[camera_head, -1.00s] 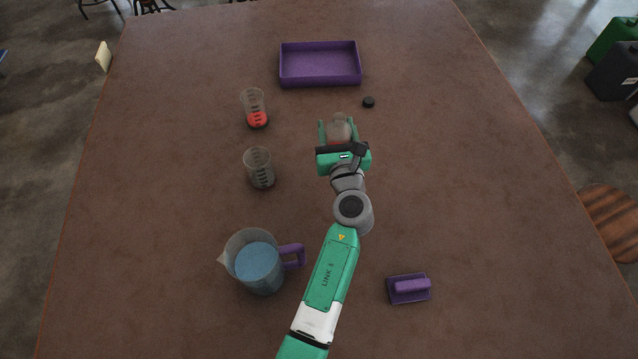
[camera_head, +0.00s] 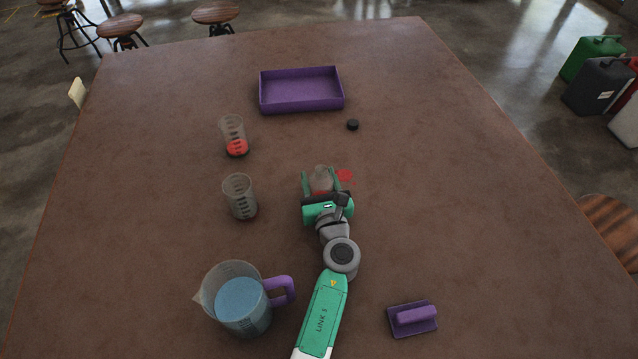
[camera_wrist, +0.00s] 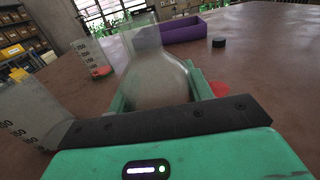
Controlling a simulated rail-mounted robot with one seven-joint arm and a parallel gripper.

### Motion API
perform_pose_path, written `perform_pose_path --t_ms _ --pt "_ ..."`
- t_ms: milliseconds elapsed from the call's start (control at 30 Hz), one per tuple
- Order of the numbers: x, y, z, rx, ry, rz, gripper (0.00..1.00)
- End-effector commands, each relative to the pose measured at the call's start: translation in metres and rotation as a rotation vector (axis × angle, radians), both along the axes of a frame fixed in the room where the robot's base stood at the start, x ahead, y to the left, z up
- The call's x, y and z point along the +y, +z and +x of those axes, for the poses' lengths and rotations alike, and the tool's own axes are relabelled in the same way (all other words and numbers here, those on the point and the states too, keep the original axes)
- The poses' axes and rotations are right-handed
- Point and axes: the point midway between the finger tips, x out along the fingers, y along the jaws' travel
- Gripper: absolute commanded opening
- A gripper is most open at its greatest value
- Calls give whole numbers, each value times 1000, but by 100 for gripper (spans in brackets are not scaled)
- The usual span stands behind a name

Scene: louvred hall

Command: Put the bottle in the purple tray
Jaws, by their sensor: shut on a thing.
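The bottle (camera_head: 321,182) is clear, with a wide rounded body and a narrower neck. It stands between the green fingers of my gripper (camera_head: 320,175), which is shut on it. In the wrist view the bottle (camera_wrist: 158,80) looks about upright, its lower part hidden behind my gripper. I cannot tell whether its base is clear of the table. The purple tray (camera_head: 301,106) is a shallow open rectangular box at the far side of the table. It looks empty. It also shows in the wrist view (camera_wrist: 183,32), beyond the bottle.
A red patch (camera_head: 345,175) lies right of the bottle. A black cap (camera_head: 352,125) sits near the tray. A blue-filled jug (camera_head: 240,303) and a purple-handled block (camera_head: 413,319) are nearer.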

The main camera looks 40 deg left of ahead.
Motion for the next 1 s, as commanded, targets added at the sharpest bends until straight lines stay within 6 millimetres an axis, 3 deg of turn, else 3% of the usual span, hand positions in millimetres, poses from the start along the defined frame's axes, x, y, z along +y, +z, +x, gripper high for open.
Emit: perform_pose_path --t_ms 267,300,400,700,1000 --pt "0 -3 0 0 0 0 27" --pt "0 -1 0 0 0 0 58" --pt "0 -1 0 0 0 0 72" --pt "0 7 0 -1 0 -1 72" --pt "-58 6 -43 3 -4 0 72"
